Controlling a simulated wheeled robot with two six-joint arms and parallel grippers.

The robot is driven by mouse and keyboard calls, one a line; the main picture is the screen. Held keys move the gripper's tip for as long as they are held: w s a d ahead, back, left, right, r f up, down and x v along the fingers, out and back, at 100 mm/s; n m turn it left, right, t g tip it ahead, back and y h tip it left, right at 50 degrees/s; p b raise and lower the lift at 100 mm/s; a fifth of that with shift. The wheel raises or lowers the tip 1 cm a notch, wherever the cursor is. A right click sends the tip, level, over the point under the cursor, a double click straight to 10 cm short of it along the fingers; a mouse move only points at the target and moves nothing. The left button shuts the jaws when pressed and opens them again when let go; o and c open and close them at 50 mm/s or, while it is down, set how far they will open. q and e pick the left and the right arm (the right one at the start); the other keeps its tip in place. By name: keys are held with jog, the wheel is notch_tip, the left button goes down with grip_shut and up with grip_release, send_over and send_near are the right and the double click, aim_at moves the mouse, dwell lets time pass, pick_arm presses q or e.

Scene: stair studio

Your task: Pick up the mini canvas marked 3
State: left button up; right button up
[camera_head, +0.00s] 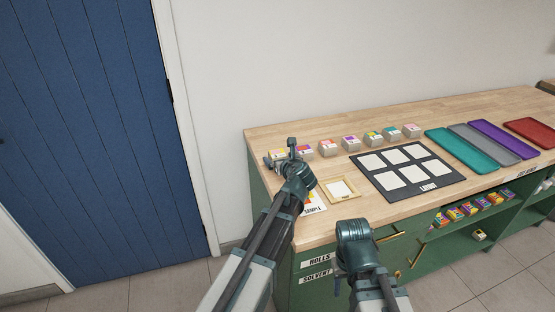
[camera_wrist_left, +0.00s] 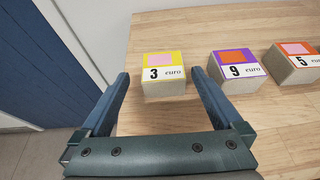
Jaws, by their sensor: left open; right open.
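The mini canvas marked 3 (camera_wrist_left: 164,78) is a small block with a yellow-edged top and pink patch, at the left end of a row on the wooden counter. In the head view the canvas (camera_head: 278,153) is beside my left gripper (camera_head: 292,148). In the left wrist view my left gripper (camera_wrist_left: 161,80) is open, with one finger on each side of the canvas's near end. A gap shows on each side, and the gripper holds nothing. My right arm shows at the bottom of the head view, but its fingers cannot be made out.
The canvas marked 9 (camera_wrist_left: 238,70) stands close to the right, then the one marked 5 (camera_wrist_left: 297,68). A black layout board (camera_head: 452,183) with white squares and a small framed tray (camera_head: 328,190) lie nearer. Coloured trays (camera_head: 500,140) lie right. A blue door (camera_head: 85,120) is left.

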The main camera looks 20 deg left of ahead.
aim_at(279, 156)
pick_arm(q)
jog(key=b+x, duration=0.1)
jog(key=x, duration=0.3)
jog(key=shift+w+d, duration=0.15)
jog(key=c, duration=1.4)
jog(key=shift+o, duration=0.2)
notch_tip(279, 156, up, 10)
jog(key=p, duration=1)
